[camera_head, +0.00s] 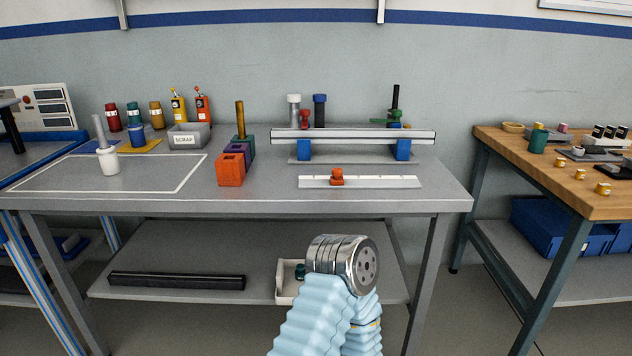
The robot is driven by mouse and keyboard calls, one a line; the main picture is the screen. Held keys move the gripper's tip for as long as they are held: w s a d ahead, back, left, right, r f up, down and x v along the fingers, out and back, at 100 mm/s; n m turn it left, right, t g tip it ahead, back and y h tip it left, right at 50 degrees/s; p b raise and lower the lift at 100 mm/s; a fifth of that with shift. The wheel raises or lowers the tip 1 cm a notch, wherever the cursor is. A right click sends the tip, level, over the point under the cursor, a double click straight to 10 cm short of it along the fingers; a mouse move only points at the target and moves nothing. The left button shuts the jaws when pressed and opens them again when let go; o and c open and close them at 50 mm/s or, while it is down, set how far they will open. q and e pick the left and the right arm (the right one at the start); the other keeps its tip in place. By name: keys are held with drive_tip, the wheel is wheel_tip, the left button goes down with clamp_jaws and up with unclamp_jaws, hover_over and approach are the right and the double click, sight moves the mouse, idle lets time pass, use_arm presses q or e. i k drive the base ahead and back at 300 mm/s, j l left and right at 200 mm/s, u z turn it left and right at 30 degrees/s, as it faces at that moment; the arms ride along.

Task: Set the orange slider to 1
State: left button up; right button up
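The orange slider (337,177) is a small knob on a low white strip (390,182) near the front right of the grey workbench. It sits left of the strip's middle, about a third of the way from the left end. Tick marks show on the strip, but any numbers are too small to read. One of my arms, in a light blue sleeve with a round metal end, rises at the bottom middle in front of the bench. Neither of my grippers shows.
Behind the strip stands a rail (350,136) on blue supports. Left of it are an orange block (230,169), a grey scrap bin (188,136) and a white cup (108,161) with a rod. A wooden table (560,178) stands at the right. The bench front around the strip is clear.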

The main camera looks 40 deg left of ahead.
sight(337, 179)
drive_tip(key=u, duration=1.25)
